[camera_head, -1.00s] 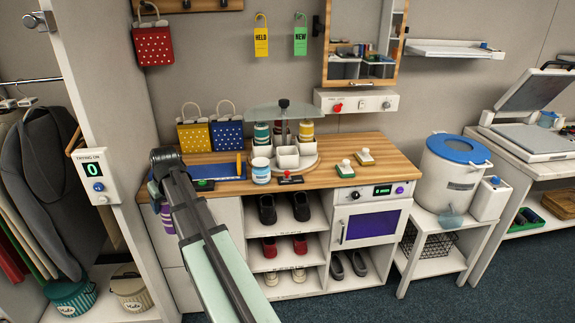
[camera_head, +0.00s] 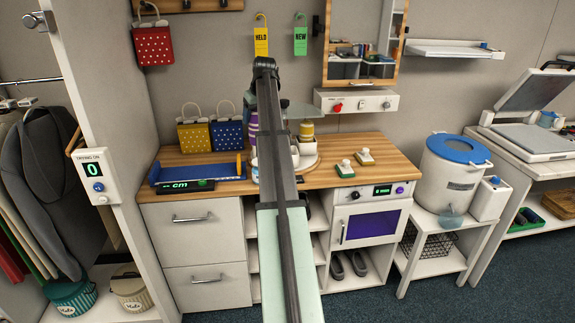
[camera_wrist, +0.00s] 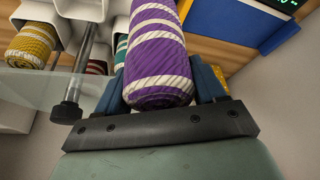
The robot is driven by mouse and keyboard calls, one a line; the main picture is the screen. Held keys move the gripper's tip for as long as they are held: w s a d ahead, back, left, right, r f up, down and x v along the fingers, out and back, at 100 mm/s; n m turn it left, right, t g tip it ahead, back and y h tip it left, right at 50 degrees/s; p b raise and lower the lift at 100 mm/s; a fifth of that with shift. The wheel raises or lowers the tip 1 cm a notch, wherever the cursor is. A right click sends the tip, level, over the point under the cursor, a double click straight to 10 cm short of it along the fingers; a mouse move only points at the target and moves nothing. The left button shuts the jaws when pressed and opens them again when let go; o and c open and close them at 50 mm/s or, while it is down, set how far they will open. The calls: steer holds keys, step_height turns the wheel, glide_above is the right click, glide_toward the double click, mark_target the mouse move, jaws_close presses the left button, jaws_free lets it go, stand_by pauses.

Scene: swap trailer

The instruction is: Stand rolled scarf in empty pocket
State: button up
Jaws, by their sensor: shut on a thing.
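My gripper (camera_wrist: 162,88) is shut on a purple rolled scarf (camera_wrist: 157,50) with white stripes, seen in the wrist view. The scarf also shows in the head view (camera_head: 253,130), just left of my arm. A carousel of white pockets (camera_head: 311,160) stands on the counter, mostly hidden behind my arm. A yellow scarf roll (camera_head: 306,131) stands there. The wrist view shows a yellow roll (camera_wrist: 32,44) and a teal roll (camera_wrist: 120,50) among white pockets (camera_wrist: 80,9). The empty pocket cannot be made out clearly. The scarf appears apart from the pockets.
A clear disc (camera_wrist: 35,88) and a metal post (camera_wrist: 82,72) of the carousel are close beside the scarf. Yellow (camera_head: 194,135) and blue (camera_head: 228,134) bags stand behind. A blue tray with a green display (camera_head: 186,185) lies left. Two stamps (camera_head: 345,168) sit right.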

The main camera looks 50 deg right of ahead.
steer(key=s+d+r, duration=0.3)
steer(key=d, duration=0.2)
steer(key=s+d+r, duration=0.3)
steer(key=d, duration=0.3)
step_height(320, 180, down, 18)
steer(key=shift+m, duration=0.3)
steer(key=o, duration=1.1)
steer(key=v, duration=1.2)
steer(key=shift+a+r, duration=0.1)
steer(key=shift+a, duration=0.05)
